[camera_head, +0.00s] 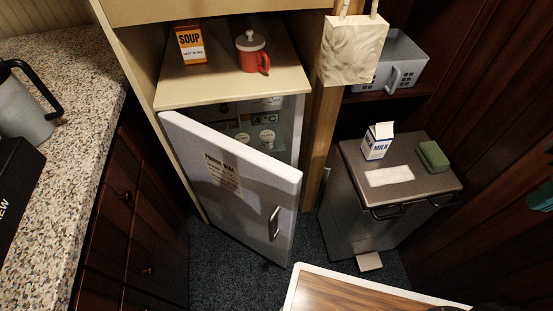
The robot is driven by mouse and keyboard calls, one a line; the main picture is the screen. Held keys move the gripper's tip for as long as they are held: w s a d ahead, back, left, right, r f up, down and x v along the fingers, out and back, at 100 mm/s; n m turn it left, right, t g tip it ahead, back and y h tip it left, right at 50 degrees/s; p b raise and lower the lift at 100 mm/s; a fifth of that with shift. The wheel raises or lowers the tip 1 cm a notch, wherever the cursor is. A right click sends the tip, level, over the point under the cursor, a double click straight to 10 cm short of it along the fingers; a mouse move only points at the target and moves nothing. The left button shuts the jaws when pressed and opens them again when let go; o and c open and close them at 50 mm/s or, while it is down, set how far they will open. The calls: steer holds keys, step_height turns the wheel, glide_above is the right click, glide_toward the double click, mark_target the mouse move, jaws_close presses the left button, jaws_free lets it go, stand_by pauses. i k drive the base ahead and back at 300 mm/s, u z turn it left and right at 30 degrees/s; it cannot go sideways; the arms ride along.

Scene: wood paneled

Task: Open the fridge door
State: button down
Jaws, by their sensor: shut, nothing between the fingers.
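The fridge (290,125) stands in an alcove in the middle of the head view, under a beige top. Its light grey door (225,190) stands partly open, swung out from the left side with its right edge toward me. A metal handle (274,222) is on the door's front near that free edge. A paper note (222,172) is on the door. Through the gap, small white-lidded jars (267,138) and a 4 °C label (264,119) show inside. The rest of the inside is hidden by the door. My gripper is not in view.
A soup box (190,45) and red mug (252,52) stand on the fridge top. A grey pedal bin (360,205) bearing a milk carton (378,141) stands right. A wood-topped surface (350,292) is in front. Some carpet (235,285) is clear below the door.

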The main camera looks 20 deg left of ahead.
mark_target(252, 196)
steer(key=u, duration=0.3)
steer(key=k, duration=0.45)
steer(key=u, duration=0.6)
steer(key=i, duration=0.5)
